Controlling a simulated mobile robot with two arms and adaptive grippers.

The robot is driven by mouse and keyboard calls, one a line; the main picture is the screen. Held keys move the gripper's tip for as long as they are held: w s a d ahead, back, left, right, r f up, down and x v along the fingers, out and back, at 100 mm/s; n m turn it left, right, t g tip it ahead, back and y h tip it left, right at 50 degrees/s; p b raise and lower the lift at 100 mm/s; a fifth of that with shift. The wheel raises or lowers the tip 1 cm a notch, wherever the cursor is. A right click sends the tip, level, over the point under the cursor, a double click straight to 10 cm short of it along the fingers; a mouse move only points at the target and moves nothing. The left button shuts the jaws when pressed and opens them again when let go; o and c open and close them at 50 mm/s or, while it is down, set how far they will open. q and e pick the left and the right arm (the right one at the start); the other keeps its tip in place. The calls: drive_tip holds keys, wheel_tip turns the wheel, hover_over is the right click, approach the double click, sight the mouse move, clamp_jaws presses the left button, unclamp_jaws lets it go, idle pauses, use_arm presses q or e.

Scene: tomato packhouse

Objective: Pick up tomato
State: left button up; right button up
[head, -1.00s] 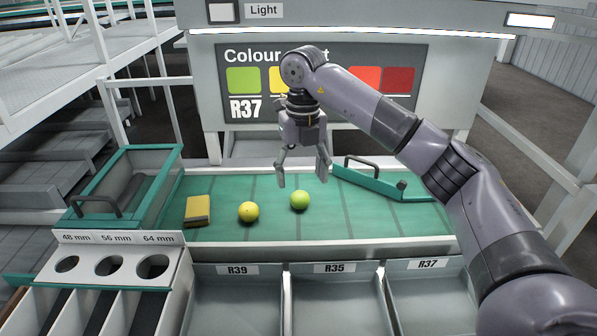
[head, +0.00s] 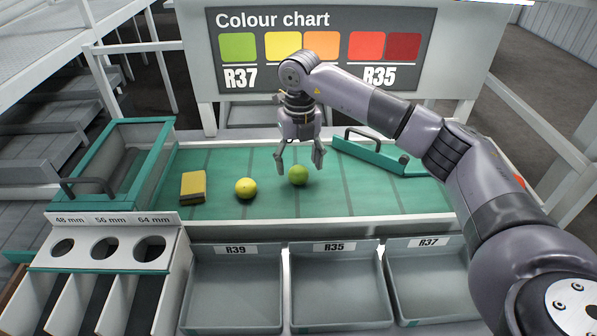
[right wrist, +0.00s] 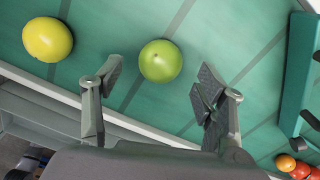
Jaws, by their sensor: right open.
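A green tomato (head: 298,175) lies on the green belt (head: 380,200). A yellow tomato (head: 245,188) lies to its left. My right gripper (head: 299,165) is open and empty above the green tomato, with a finger toward each side of it. In the right wrist view, the green tomato (right wrist: 160,61) shows beyond and between the open fingers (right wrist: 158,105), apart from them. The yellow tomato (right wrist: 47,39) is at the upper left there. My left gripper is not in view.
A yellow block with a dark edge (head: 193,187) lies left on the belt. A green guide bar (head: 376,157) lies at right. Grey trays R39 (head: 235,290), R35 (head: 338,285) and R37 (head: 425,275) stand in front. A sizing board (head: 80,262) is at left. Red and orange tomatoes (right wrist: 298,170) show at the wrist view's corner.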

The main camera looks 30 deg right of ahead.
sight(299, 168)
wheel_tip(299, 168, down, 3)
drive_tip(key=shift+w+f, duration=0.1)
drive_tip(key=shift+f, duration=0.05)
drive_tip(key=c, duration=0.9)
